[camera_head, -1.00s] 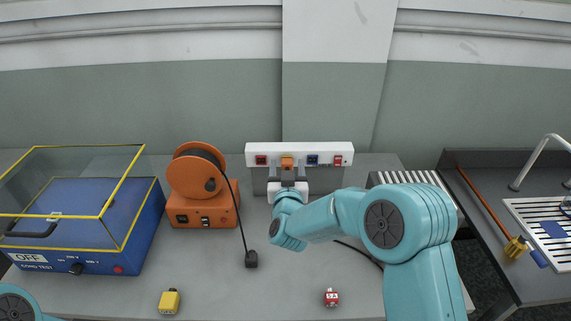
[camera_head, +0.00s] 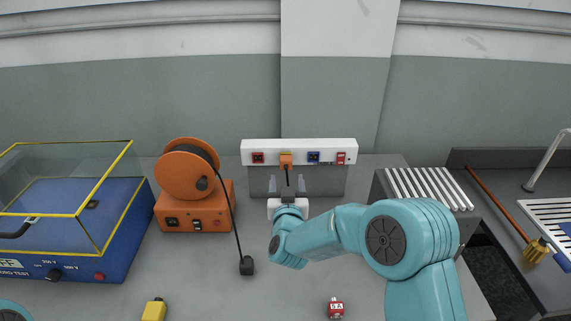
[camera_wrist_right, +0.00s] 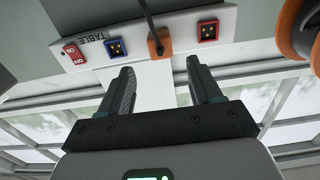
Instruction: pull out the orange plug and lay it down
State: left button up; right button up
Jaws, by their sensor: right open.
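The orange plug (camera_head: 286,158) sits in the white socket strip (camera_head: 349,146) at the back of the bench, with a black cord running from it. In the right wrist view the plug (camera_wrist_right: 158,42) is seated between a blue socket (camera_wrist_right: 116,47) and a red socket (camera_wrist_right: 208,30). My right gripper (camera_head: 287,184) is open in front of and below the plug. In the wrist view its two fingers (camera_wrist_right: 162,80) are apart with nothing between them, short of the plug. My left gripper is not in view.
An orange cable reel (camera_head: 184,178) and a blue glass-topped box (camera_head: 70,235) stand left. A black connector (camera_head: 247,266), yellow block (camera_head: 153,311) and red-white block (camera_head: 335,308) lie on the bench. A ribbed rack (camera_head: 425,187) is right. Bare bench (camera_head: 225,290) lies in front.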

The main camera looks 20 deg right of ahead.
aim_at(286, 167)
jog(key=p+x, duration=0.1)
jog(key=x, duration=0.3)
jog(key=shift+w+d+p, duration=0.15)
jog(key=shift+w+p, duration=0.2)
jog(key=shift+w, duration=0.05)
jog(key=shift+f+b+x, duration=0.15)
jog(key=shift+b+x, duration=0.15)
jog(key=shift+x, duration=0.3)
jog(key=shift+f+b+x, duration=0.15)
jog(key=shift+b+x, duration=0.15)
jog(key=shift+x, duration=1.3)
jog(key=shift+r+b, duration=0.1)
jog(key=shift+b, duration=0.65)
